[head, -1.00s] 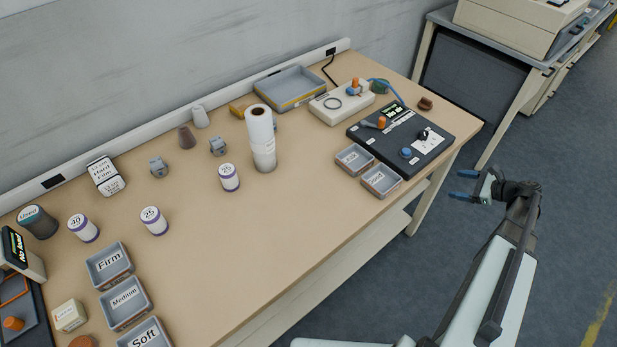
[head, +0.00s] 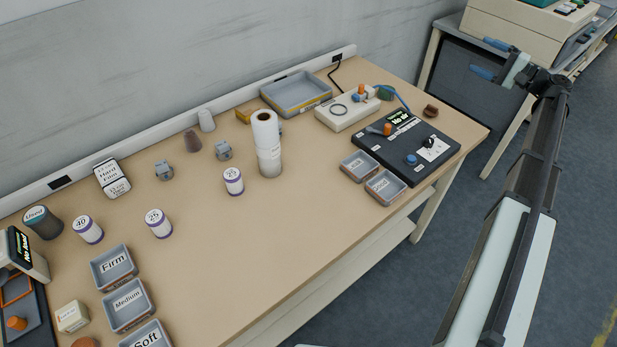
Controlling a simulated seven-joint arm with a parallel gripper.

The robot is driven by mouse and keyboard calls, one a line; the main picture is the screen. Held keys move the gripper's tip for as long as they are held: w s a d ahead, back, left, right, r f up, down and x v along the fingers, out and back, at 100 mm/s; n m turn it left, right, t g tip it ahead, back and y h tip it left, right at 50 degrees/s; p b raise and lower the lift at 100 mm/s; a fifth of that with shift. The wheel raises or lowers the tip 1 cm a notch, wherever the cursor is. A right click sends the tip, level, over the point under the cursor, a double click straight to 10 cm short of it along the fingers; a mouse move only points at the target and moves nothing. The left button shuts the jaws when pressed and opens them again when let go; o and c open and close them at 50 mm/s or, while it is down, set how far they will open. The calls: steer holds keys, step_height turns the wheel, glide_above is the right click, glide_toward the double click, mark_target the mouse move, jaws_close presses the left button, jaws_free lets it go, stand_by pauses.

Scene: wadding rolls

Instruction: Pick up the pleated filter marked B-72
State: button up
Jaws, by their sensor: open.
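I cannot make out a pleated filter or the mark B-72 on anything in the head view. Three small white cylinders with purple bands stand upright on the table: one marked 40 (head: 88,229) at the left, one marked 25 (head: 159,223) to its right, and another marked 25 (head: 233,181) near the middle. A tall white roll (head: 266,140) stands upright beside that last one. My gripper (head: 490,58) is open and empty at the upper right, raised off to the right of the table and far from these things.
Trays marked Firm (head: 113,266), Medium (head: 127,303) and Soft (head: 148,337) line the lower left. A black panel (head: 420,148), two small grey trays (head: 385,187) and a cream device (head: 346,112) fill the right end. The table's front middle (head: 240,260) is clear.

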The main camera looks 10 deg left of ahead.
steer(key=a+f+n+g+h, duration=0.15)
steer(key=a+n+g, duration=0.25)
steer(key=a, duration=1.1)
steer(key=a+f+n+g+y, duration=0.1)
steer(key=a+f+n+g, duration=0.25)
steer(key=a, duration=1.25)
steer(key=s+a+f+n+g+h, duration=0.1)
steer(key=s+a+n+g+h, duration=0.15)
steer(key=a, duration=0.55)
steer(key=s+a+f+n+g+h, duration=0.1)
steer(key=s+a+n, duration=0.1)
steer(key=s+a, duration=0.35)
steer(key=s+a+f+n+g+h, duration=0.1)
steer(key=s+a+f+n, duration=0.1)
steer(key=a, duration=0.8)
steer(key=n+t+h, duration=0.1)
steer(key=n+h, duration=0.9)
steer(key=n, duration=0.4)
glide_above(152, 219)
step_height(152, 219, down, 2)
steer(key=shift+s+f, duration=0.1)
steer(key=shift+f, duration=0.2)
step_height(152, 219, down, 7)
steer(key=shift+f, duration=0.2)
steer(key=shift+w+f, duration=0.15)
steer(key=shift+f, duration=0.8)
steer(key=shift+w+f, duration=0.2)
steer(key=shift+f, duration=0.75)
steer(key=shift+w+f, duration=0.15)
steer(key=shift+f, duration=0.8)
